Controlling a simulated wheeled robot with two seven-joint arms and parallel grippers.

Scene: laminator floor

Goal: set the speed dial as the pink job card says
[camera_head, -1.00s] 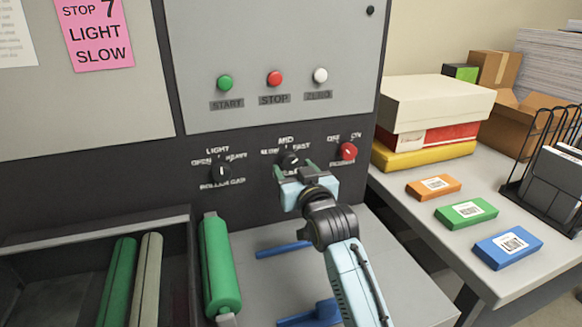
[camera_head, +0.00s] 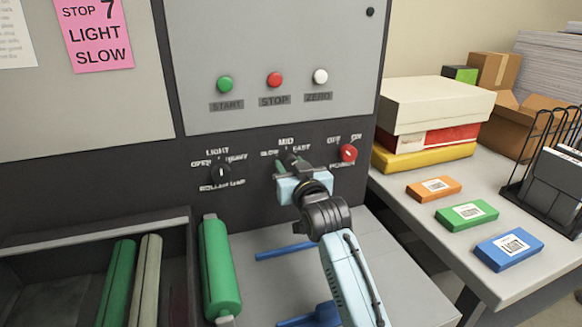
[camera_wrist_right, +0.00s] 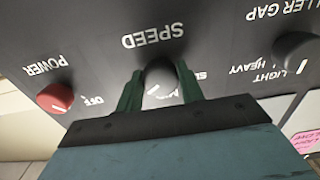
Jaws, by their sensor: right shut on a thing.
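The pink job card (camera_head: 95,52) at the upper left reads "STOP 7", "LIGHT", "SLOW". The black speed dial (camera_wrist_right: 159,72) is on the dark panel, under labels SLOW, MID and FAST in the head view. My right gripper (camera_wrist_right: 160,88) is shut on the dial, a green finger on each side. In the head view the right gripper (camera_head: 288,168) covers most of the dial. A white mark shows on the dial in the wrist view, but its exact setting is hard to read. My left gripper is not in view.
The roller gap dial (camera_head: 221,173) is left of the speed dial and the red power knob (camera_head: 348,152) right of it. Start (camera_head: 225,83), stop (camera_head: 274,78) and zero (camera_head: 320,76) buttons are above. A green roller (camera_head: 219,268) lies below.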

